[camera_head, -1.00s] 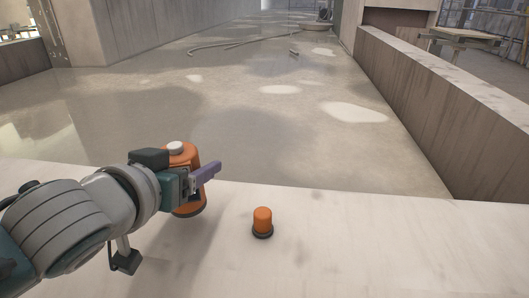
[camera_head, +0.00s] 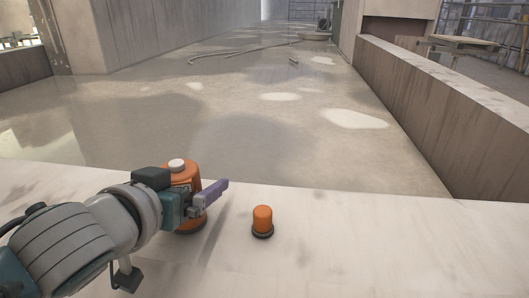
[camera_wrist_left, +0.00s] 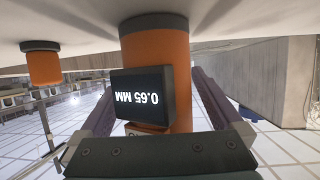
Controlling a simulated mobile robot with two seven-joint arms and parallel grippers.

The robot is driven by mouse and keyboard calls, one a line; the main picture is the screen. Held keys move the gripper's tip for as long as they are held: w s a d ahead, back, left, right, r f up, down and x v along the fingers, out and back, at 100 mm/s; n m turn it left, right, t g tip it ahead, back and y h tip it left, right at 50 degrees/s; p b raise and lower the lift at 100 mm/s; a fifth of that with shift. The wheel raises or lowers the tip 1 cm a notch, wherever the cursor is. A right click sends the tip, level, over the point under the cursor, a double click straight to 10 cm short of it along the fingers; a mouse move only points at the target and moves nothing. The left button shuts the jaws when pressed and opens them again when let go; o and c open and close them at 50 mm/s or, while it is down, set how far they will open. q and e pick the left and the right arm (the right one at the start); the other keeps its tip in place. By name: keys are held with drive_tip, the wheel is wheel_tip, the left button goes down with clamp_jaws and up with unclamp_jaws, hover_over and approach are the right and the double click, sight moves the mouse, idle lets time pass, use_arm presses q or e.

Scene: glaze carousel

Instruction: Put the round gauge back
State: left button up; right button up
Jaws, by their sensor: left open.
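The round gauge is the larger orange cylinder (camera_head: 187,178) with a white cap, upright on the pale ledge and partly hidden behind my left gripper. My left gripper (camera_head: 214,194) is beside it, with a purple finger showing in the head view. In the left wrist view, which is upside down, the gauge's orange body (camera_wrist_left: 176,60) and its dark display reading 0.65 MM (camera_wrist_left: 145,95) lie between my open left fingers (camera_wrist_left: 160,106). Its dark base meets the pale surface. My right gripper is not in view.
A smaller orange cylinder (camera_head: 262,218) with a dark base stands to the right on the pale ledge (camera_head: 370,245); it also shows in the left wrist view (camera_wrist_left: 43,67). The ledge is clear farther right. A wet floor (camera_head: 260,130) lies beyond.

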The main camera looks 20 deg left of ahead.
use_arm(q)
drive_tip(key=shift+r, duration=0.35)
drive_tip(key=s+d+r+m+g+p, duration=0.1)
drive_tip(key=s+d+g+p, duration=0.1)
drive_tip(key=s, duration=0.6)
drive_tip(key=s+d+r+m+g+h+p, duration=0.1)
drive_tip(key=s+d+g, duration=0.1)
drive_tip(key=s+g, duration=0.2)
drive_tip(key=s+d+r+m+g+h+p, duration=0.1)
drive_tip(key=s+d+g+p, duration=0.1)
drive_tip(key=s, duration=0.9)
drive_tip(key=shift+s+d+m+g+p, duration=0.3)
drive_tip(key=shift+d+m+g+p, duration=0.1)
drive_tip(key=shift+g, duration=0.4)
